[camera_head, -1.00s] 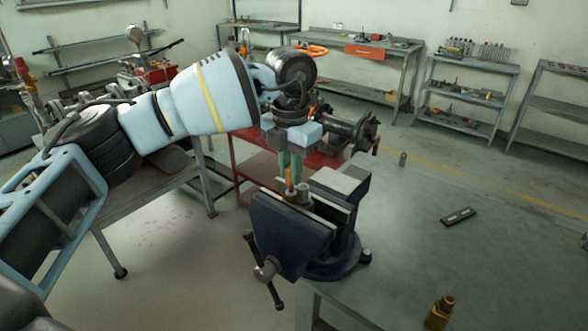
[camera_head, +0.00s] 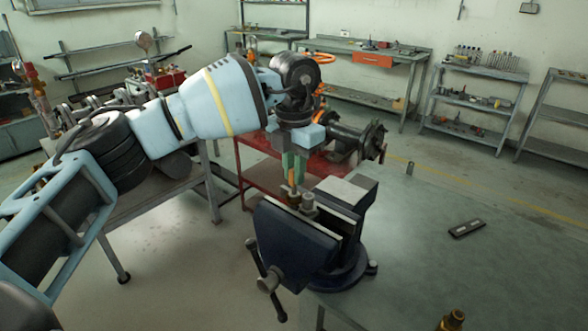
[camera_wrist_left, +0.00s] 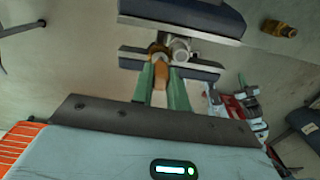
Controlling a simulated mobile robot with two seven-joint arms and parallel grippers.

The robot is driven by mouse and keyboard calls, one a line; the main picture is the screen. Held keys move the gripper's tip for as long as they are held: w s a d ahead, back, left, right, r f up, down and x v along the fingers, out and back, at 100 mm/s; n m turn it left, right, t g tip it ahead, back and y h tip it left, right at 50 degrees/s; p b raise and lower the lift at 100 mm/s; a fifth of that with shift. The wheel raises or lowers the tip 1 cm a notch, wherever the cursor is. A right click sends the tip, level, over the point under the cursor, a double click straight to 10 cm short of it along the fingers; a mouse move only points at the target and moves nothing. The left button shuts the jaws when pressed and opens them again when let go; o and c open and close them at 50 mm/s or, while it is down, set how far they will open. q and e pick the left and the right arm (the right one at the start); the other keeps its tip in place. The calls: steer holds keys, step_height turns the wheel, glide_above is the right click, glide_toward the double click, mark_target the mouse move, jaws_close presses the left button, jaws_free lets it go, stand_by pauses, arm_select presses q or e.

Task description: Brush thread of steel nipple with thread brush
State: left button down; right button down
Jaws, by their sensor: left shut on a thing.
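A dark blue bench vise (camera_head: 292,238) stands at the table's corner. The small steel nipple (camera_head: 308,203) stands upright between its jaws and shows as a pale round end in the left wrist view (camera_wrist_left: 180,50). My left gripper (camera_head: 293,173) points down above the vise, its green fingers shut on the thread brush (camera_head: 292,179). The brush's orange-brown handle (camera_wrist_left: 161,76) shows between the fingertips in the left wrist view. The brush head is beside the nipple, on its left; whether they touch I cannot tell. My right gripper is not in view.
The grey-green table (camera_head: 420,240) is mostly clear to the right of the vise. A dark flat block (camera_head: 467,228) lies on it, and a brass fitting (camera_head: 452,321) stands at the front edge. A red cart (camera_head: 260,170) stands behind the vise.

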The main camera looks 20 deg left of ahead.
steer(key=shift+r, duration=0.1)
arm_select(q)
steer(key=shift+s+a, duration=0.1)
steer(key=shift+a, duration=0.9)
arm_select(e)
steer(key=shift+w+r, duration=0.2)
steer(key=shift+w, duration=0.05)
arm_select(q)
steer(key=shift+r, duration=0.15)
steer(key=shift+r, duration=2.9)
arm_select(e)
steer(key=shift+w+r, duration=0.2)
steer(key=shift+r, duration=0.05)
